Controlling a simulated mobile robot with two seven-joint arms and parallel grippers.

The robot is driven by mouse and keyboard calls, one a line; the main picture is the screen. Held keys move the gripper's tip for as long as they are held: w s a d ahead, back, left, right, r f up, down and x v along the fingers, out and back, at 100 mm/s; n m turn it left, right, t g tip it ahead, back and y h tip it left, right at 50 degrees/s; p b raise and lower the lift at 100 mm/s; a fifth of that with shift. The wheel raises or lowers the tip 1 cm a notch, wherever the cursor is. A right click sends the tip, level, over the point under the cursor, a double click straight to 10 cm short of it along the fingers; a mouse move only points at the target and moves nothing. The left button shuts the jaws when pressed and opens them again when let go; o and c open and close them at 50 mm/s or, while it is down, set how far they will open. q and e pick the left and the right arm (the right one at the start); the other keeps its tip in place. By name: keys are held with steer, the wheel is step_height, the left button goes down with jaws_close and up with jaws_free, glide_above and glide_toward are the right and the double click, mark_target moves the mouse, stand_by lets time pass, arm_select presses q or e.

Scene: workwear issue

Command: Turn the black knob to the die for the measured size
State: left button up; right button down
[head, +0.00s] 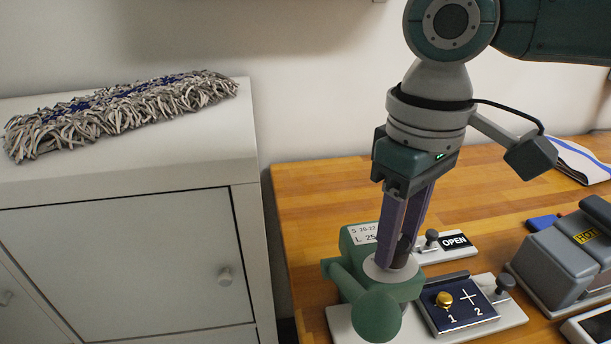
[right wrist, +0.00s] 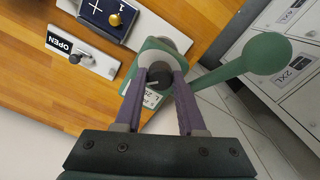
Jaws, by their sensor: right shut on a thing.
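The black knob (right wrist: 154,79) sits on a pale round disc on top of the green press (head: 376,314). In the right wrist view a thin light mark shows on the knob. My right gripper (head: 396,262) points down from above with its purple fingers on either side of the knob; it is shut on it. In the head view the fingers hide most of the knob. A white label (head: 362,233) on the press reads "S: 20-22" and "L: 25", the rest hidden by the fingers. My left gripper is not in view.
A dark blue plate (head: 462,308) with a brass knob (head: 444,299) and marks 1 and 2 lies right of the press. Behind it is an OPEN plate (head: 455,242). A grey device marked HOT (head: 567,262) stands at right. A white cabinet (head: 120,265) with a mop head (head: 110,112) is at left.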

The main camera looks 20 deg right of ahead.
steer(key=shift+r+n+p, duration=0.2)
steer(key=shift+n+p, duration=0.3)
steer(key=shift+p, duration=0.3)
steer(key=shift+n+p, duration=1.1)
steer(key=shift+p, duration=0.1)
steer(key=n+p, duration=0.3)
steer(key=n, duration=0.1)
steer(key=shift+n, duration=0.3)
steer(key=n+p, duration=0.1)
steer(key=n, duration=0.3)
steer(key=shift+f, duration=0.1)
steer(key=n+p, duration=0.1)
steer(key=n, duration=0.5)
steer(key=c, duration=0.5)
jaws_free()
